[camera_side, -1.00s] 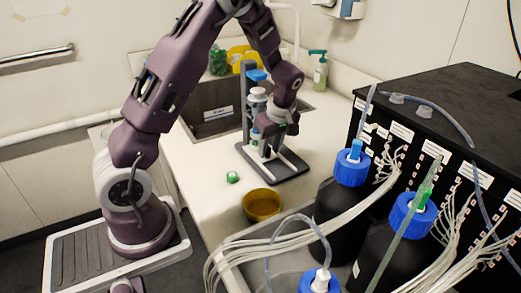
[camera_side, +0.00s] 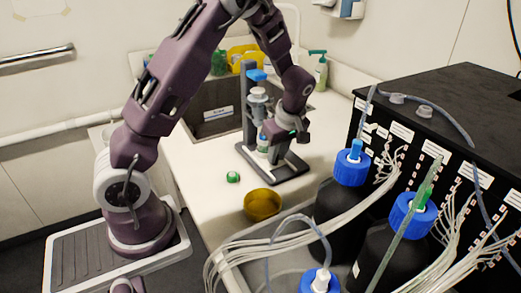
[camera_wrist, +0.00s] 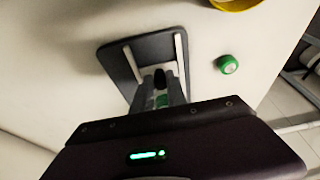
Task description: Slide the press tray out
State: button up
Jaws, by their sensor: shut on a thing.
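The press (camera_side: 249,110) stands upright on the counter by the sink, with a blue top and a dark flat base (camera_side: 290,172) carrying two pale rails. A small bottle with a green band (camera_side: 263,143) stands low at the press, just left of my gripper (camera_side: 273,137). In the wrist view my gripper (camera_wrist: 160,82) reaches down between the pale rails of the base (camera_wrist: 118,56). Its fingers are shut on a small dark part (camera_wrist: 160,78), seemingly the press tray's grip. Most of the tray is hidden behind the fingers.
A green cap (camera_side: 233,177) lies on the counter, and a yellow bowl (camera_side: 262,205) stands in front of the base. Black bottles with blue caps (camera_side: 352,165) and loose tubing stand at the front right beside a black unit (camera_side: 450,100). Counter around the cap is clear.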

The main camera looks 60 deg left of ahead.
jog(key=shift+d, duration=0.15)
jog(key=shift+w+d, duration=0.1)
jog(key=shift+d, duration=1.9)
jog(key=o, duration=0.7)
jog(key=shift+a, duration=3.05)
jog(key=shift+r, duration=0.1)
